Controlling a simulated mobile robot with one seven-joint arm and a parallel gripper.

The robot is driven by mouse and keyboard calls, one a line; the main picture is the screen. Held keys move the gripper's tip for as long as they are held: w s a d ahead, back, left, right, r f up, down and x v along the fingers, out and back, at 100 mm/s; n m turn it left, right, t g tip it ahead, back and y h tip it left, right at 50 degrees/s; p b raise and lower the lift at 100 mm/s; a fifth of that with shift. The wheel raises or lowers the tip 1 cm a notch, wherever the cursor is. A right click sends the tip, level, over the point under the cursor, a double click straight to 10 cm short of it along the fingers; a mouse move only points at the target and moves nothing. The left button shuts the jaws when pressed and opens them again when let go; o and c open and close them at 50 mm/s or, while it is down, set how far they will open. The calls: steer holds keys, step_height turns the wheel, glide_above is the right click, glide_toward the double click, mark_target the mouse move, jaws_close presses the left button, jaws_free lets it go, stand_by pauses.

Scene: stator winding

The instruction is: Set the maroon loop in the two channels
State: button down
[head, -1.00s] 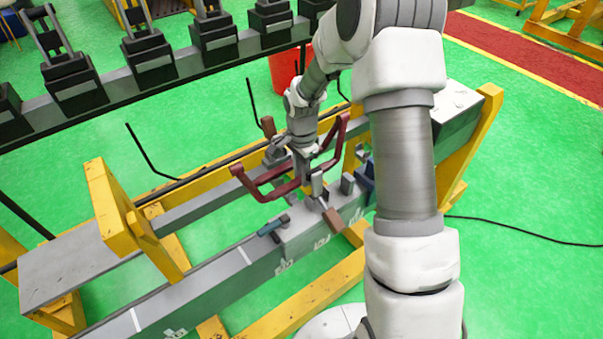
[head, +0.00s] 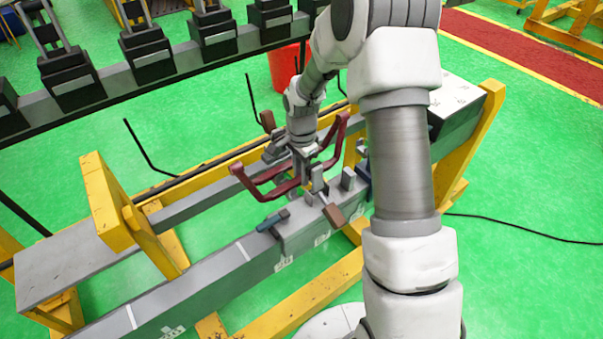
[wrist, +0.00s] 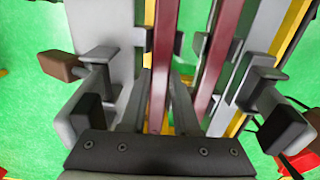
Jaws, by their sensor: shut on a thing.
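The maroon loop (head: 262,195) is a long angular frame, held across the grey fixture beams with its far end raised at the right. My gripper (wrist: 165,100) points down and is shut on one maroon bar, with its fingers on both sides of it. A second maroon bar (wrist: 218,70) runs parallel, to its right in the wrist view. In the head view my gripper (head: 304,180) is at the loop's middle, partly hidden by the wrist. I cannot tell whether the loop touches the channels, which are mostly hidden under the loop and gripper.
Brown-handled clamps (head: 334,214) stand beside the loop. A teal-handled tool (head: 270,220) lies on the front grey beam (head: 215,272). A yellow post (head: 115,205) rises at the left. A red bucket (head: 285,68) stands behind. Green floor surrounds the fixture.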

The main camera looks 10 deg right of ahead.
steer(key=c, duration=0.6)
jaws_free()
steer(key=shift+o, duration=0.4)
steer(key=o, duration=0.3)
steer(key=shift+f, duration=0.1)
steer(key=shift+o, duration=0.2)
steer(key=shift+s, duration=0.1)
step_height(320, 180, up, 9)
steer(key=p, duration=0.5)
